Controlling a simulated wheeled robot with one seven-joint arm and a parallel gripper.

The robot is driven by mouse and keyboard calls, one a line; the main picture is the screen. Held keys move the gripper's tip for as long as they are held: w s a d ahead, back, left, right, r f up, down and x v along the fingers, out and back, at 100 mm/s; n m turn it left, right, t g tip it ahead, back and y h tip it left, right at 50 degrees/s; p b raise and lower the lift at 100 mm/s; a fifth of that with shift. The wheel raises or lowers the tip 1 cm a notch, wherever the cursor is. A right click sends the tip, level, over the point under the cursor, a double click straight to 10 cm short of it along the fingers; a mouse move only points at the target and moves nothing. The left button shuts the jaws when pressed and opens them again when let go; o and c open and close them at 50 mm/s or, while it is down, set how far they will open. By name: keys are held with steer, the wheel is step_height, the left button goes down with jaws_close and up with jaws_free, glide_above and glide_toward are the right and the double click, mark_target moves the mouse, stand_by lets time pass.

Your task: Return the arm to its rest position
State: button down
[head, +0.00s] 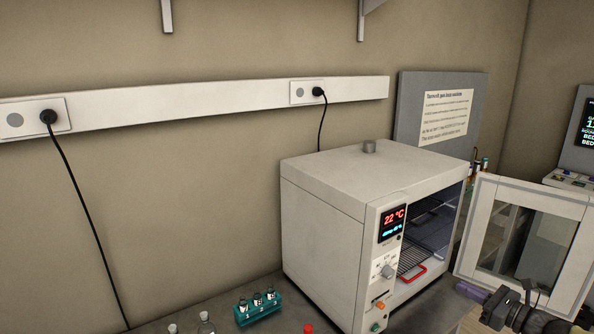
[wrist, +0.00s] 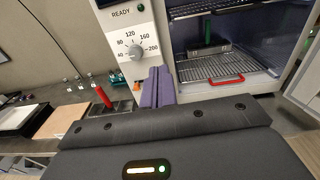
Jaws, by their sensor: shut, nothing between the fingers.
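My gripper shows in the wrist view (wrist: 157,75) with its purple fingers together and nothing between them. They are in front of the white oven, below and beside its dial. In the head view my gripper (head: 487,290) is at the lower right, near the open oven door (head: 526,238), partly cut off by the frame's bottom edge. The oven (head: 325,215) reads 22 °C. Its chamber is open and holds wire shelves, one with a red handle (wrist: 228,81). A metal item with a green part (wrist: 208,50) sits inside, and my gripper is apart from it.
A teal rack of vials (head: 257,310) stands on the bench left of the oven. Bottles and a red cap (head: 308,329) are at the bottom edge. The open door stands out to the right. Two cables hang from the wall rail (head: 190,101).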

steer(key=s+a+f+n+g+h, duration=0.1)
steer(key=s+a+f+n+g, duration=0.2)
steer(key=a, duration=0.4)
steer(key=s+a+f+n+g, duration=0.1)
steer(key=a+f+n+g, duration=0.3)
steer(key=a, duration=0.3)
steer(key=s+a+f+n+g+h, duration=0.1)
steer(key=a+f+n+g, duration=0.1)
steer(key=a+n+g, duration=0.4)
steer(key=s+a+r+n+h, duration=0.2)
steer(key=s+a+n+h, duration=0.2)
steer(key=s+n, duration=0.3)
steer(key=s+a+r+n+t+h, duration=0.1)
steer(key=s+a+r+n+h, duration=0.2)
steer(key=s+n, duration=0.5)
steer(key=shift+s+a+n+h, duration=0.35)
steer(key=shift+s+h, duration=0.35)
steer(key=shift+s, duration=0.3)
steer(key=shift+a, duration=0.1)
